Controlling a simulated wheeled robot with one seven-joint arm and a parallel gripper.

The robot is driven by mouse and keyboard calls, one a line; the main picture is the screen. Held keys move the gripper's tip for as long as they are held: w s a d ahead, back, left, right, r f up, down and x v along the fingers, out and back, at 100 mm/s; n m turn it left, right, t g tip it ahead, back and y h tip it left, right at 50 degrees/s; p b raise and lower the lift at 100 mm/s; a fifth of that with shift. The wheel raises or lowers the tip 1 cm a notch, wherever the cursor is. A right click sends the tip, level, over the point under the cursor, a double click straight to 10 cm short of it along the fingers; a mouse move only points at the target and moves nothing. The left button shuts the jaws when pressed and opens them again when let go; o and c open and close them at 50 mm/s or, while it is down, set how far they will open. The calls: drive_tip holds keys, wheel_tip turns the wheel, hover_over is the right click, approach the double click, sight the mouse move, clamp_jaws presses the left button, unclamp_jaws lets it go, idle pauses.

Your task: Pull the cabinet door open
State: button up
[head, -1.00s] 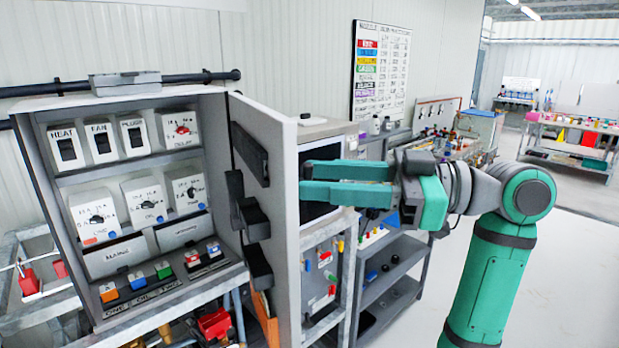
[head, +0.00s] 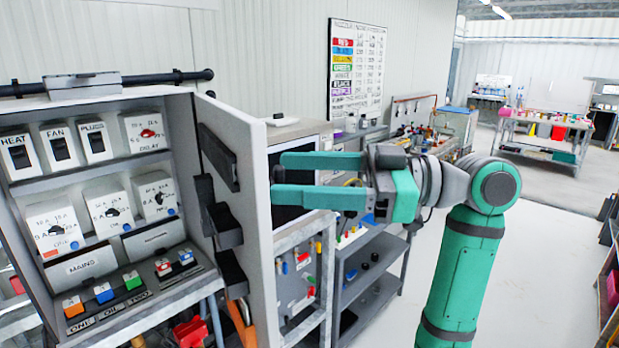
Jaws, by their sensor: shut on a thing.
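The grey cabinet (head: 100,100) stands open at the left, with switches, dials and coloured buttons inside. Its door (head: 257,235) stands swung out to the right, and its inner side with dark holders faces the cabinet. My gripper (head: 276,177) is at the door's outer side, near the free edge. Its two green fingers point left, one above the other with a gap between them, and it is shut on the door. The exact grip point and any handle on the outer side are hidden.
A metal frame with panels (head: 300,235) and a grey shelf unit (head: 370,275) stand close behind the door. The white floor (head: 545,260) is open at the right. A workbench (head: 545,130) stands far back. A colour chart (head: 357,70) hangs on the wall.

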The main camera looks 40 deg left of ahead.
drive_tip(key=shift+w+f, duration=0.3)
drive_tip(key=shift+c, duration=0.9)
drive_tip(key=v, duration=1.1)
drive_tip(key=shift+s+d+r, duration=0.15)
drive_tip(key=shift+s+d, duration=0.05)
drive_tip(key=shift+d, duration=0.05)
